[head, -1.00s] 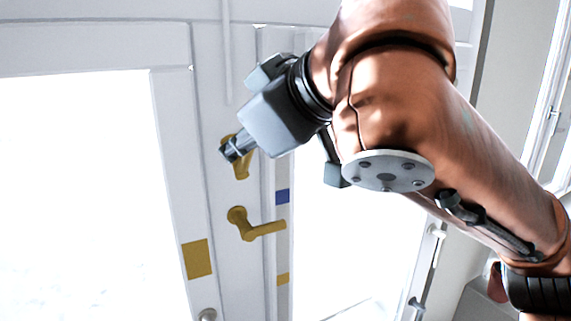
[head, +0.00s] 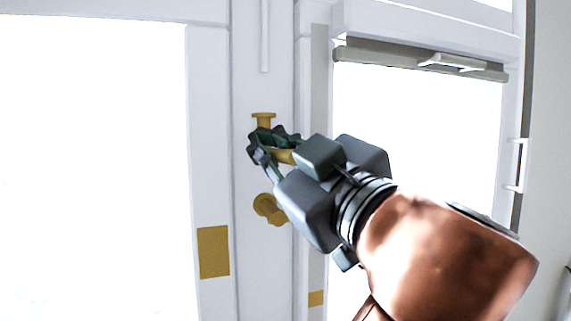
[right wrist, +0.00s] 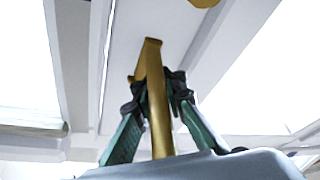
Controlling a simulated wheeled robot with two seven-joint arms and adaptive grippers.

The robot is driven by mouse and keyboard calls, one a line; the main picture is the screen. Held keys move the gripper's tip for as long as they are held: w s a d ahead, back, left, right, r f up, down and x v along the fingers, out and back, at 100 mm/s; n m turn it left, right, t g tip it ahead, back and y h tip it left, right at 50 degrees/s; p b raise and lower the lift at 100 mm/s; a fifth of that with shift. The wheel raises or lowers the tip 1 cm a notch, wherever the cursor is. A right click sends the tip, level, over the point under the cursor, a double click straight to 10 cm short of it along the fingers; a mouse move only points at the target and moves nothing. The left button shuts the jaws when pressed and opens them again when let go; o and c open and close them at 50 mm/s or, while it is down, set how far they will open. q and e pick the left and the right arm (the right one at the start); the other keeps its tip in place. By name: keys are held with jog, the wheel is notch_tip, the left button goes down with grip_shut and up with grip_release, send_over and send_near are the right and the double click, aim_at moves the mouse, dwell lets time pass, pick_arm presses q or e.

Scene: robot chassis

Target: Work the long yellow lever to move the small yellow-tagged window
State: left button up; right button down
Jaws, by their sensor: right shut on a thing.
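The long yellow lever (head: 263,118) is mounted on the white post between two bright panes, below a thin vertical rod. My right gripper (head: 272,148) is at the lever's handle, which is partly hidden by the fingers. In the right wrist view, the lever (right wrist: 157,100) runs between the two fingers, and the gripper (right wrist: 160,95) is shut on it. A small yellow tag (head: 316,298) is on the narrow strip right of the post. A larger yellow tag (head: 213,252) is on the left frame. I cannot tell which tag marks the small window. My left gripper is not in view.
A shorter yellow handle (head: 268,208) is just below my right gripper on the same post. The thin white rod (head: 264,35) runs up above the lever. The right pane has a grey rail with a white handle (head: 452,62) at its top.

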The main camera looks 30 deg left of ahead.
jog(key=shift+a+f+y+b, duration=0.2)
jog(key=shift+f+y+b, duration=0.1)
jog(key=shift+b, duration=0.3)
jog(key=shift+r, duration=0.1)
jog(key=shift+w, duration=0.1)
jog(key=c, duration=2)
grip_release()
jog(key=shift+o, duration=0.3)
jog(key=v, duration=1.2)
